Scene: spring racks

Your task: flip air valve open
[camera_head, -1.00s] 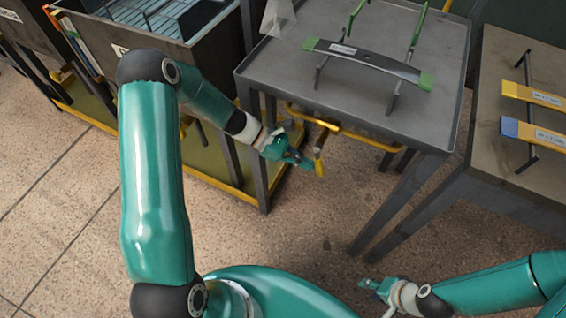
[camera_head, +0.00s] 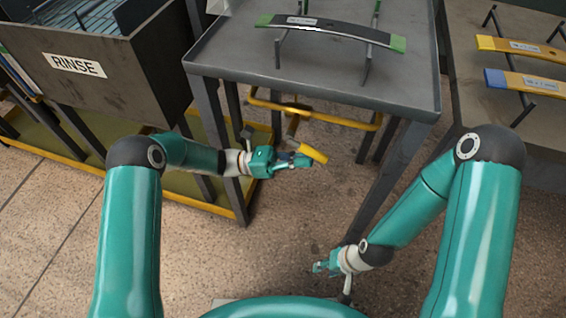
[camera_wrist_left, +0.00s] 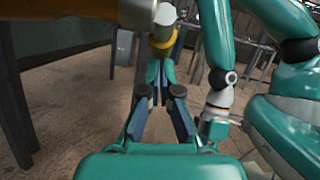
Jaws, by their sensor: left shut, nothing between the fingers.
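The air valve's yellow lever (camera_head: 312,153) is under the front of the middle table, in front of a yellow pipe. It slants down to the right in the head view. My left gripper (camera_head: 304,160) is shut and empty, right at the lever; I cannot tell whether they touch. In the left wrist view the closed fingers (camera_wrist_left: 158,75) point at a yellow part with a pale round end (camera_wrist_left: 165,40), just beyond the tips. My right gripper (camera_head: 319,267) is low near the floor, away from the valve, and too small to read.
The yellow pipe (camera_head: 345,120) runs below the grey table (camera_head: 310,70), which bears a dark leaf spring with green ends (camera_head: 335,31). A RINSE tank (camera_head: 76,64) stands left, and a table with yellow springs (camera_head: 525,47) stands right. Table legs flank the valve.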

